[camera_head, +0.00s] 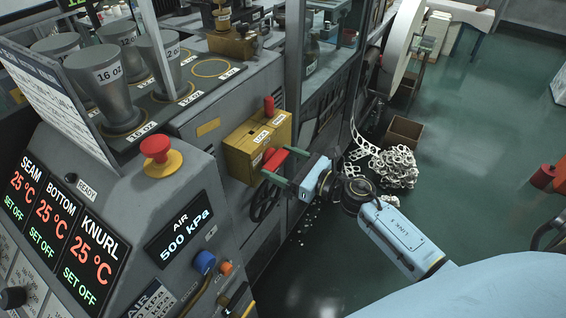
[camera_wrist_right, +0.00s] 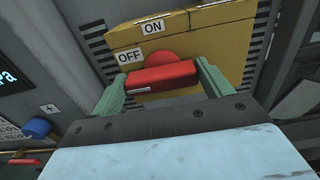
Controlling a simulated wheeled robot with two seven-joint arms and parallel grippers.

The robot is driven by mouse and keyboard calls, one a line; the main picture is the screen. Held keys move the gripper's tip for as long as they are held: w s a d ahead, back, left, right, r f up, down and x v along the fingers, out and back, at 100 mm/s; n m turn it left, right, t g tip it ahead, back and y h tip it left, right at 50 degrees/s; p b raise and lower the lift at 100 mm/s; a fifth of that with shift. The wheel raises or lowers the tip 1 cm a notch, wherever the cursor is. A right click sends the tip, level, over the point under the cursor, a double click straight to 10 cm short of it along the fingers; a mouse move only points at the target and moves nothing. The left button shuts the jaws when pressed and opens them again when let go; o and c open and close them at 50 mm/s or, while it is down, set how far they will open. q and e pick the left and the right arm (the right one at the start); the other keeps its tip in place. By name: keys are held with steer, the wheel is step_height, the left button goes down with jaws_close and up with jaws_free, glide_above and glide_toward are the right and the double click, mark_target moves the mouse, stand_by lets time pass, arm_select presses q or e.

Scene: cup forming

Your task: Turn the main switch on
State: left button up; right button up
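The main switch is a yellow box (camera_head: 238,155) on the machine's side, with a red turning handle (camera_head: 275,160) on its face. In the right wrist view the box (camera_wrist_right: 215,45) carries an ON label at the top and an OFF label at the left. The red handle (camera_wrist_right: 160,78) lies crosswise there, its left end below OFF. My right gripper (camera_head: 284,165) is at the box, its green fingers spread wide, one beside each end of the handle. I cannot tell whether they touch it. My left gripper is not in view.
A red emergency button (camera_head: 156,150) stands on the control panel to the left. A black handwheel (camera_head: 265,201) is just below the switch, and a blue knob (camera_head: 204,262) is lower. Scrap webbing (camera_head: 392,166) and a cardboard box (camera_head: 403,133) lie on the green floor, mostly open at right.

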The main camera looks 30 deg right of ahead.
steer(key=shift+c, duration=0.9)
steer(key=m, duration=0.4)
steer(key=shift+d+r+p, duration=0.1)
steer(key=shift+p, duration=0.3)
steer(key=m+p, duration=0.1)
steer(key=m, duration=0.3)
steer(key=shift+w+d+m, duration=0.1)
steer(key=shift+d+m, duration=0.05)
steer(key=shift+m, duration=0.25)
steer(key=m+p, duration=0.1)
steer(key=m, duration=0.3)
steer(key=shift+w+d, duration=0.1)
steer(key=shift+f+m+p, duration=0.2)
steer(key=shift+m+p, duration=0.55)
steer(key=shift+m, duration=1.75)
steer(key=o, duration=1)
